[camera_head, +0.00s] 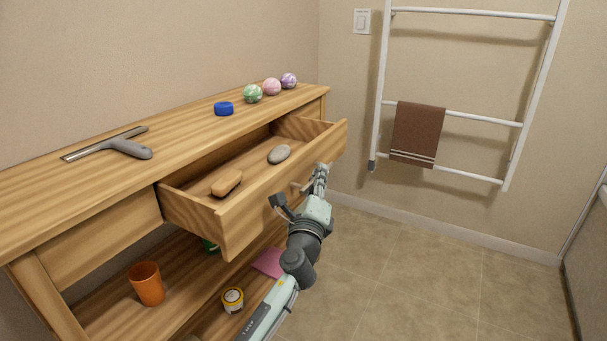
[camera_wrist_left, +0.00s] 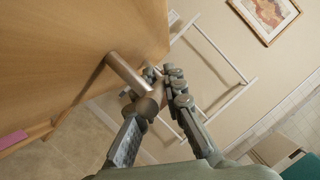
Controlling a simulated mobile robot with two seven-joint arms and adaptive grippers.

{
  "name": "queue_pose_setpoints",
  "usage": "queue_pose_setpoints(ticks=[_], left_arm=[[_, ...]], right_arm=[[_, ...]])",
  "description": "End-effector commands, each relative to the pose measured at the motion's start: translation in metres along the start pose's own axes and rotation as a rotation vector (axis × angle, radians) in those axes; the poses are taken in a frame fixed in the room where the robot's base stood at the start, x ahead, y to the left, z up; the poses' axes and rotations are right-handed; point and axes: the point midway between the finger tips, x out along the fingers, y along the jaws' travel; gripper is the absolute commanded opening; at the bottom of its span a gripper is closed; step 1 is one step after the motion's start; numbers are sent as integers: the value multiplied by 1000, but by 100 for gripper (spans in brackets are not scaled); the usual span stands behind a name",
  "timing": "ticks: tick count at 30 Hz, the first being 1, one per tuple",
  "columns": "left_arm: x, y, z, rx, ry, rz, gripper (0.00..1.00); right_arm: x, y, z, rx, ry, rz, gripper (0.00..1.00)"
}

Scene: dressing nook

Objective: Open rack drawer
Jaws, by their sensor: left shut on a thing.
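The wooden rack (camera_head: 70,172) stands along the left wall. Its right drawer (camera_head: 285,190) is pulled well out, with its inside showing. A tan wooden block or brush (camera_head: 227,182) and a grey stone-like oval (camera_head: 279,154) lie in it. My left gripper (camera_head: 297,190) is at the drawer front, shut on the drawer handle (camera_head: 301,186). In the left wrist view the handle (camera_wrist_left: 128,73) shows as a bar whose end is by the fingers of my left gripper (camera_wrist_left: 160,98). The fingers partly hide the handle. My right gripper is in neither view.
The lower shelf holds an orange cup (camera_head: 147,283) and a yellow-white jar (camera_head: 232,300). A towel ladder (camera_head: 455,115) stands at the back wall. Floor right of the drawer is clear.

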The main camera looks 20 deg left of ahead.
Motion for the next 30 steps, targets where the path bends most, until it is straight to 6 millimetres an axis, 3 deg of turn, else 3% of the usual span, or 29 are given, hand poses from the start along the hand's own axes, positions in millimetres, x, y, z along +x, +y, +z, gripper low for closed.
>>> queue_pose_setpoints(ticks=[13,14,19,30], left_arm=[[-2,-3,-4,1,0,1,0],[-2,-3,-4,1,0,1,11],[-2,-3,-4,1,-1,1,31],[-8,-2,-4,0,0,1,31]], right_arm=[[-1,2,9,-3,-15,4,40],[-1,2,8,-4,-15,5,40],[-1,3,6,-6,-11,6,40],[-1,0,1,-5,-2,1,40]])
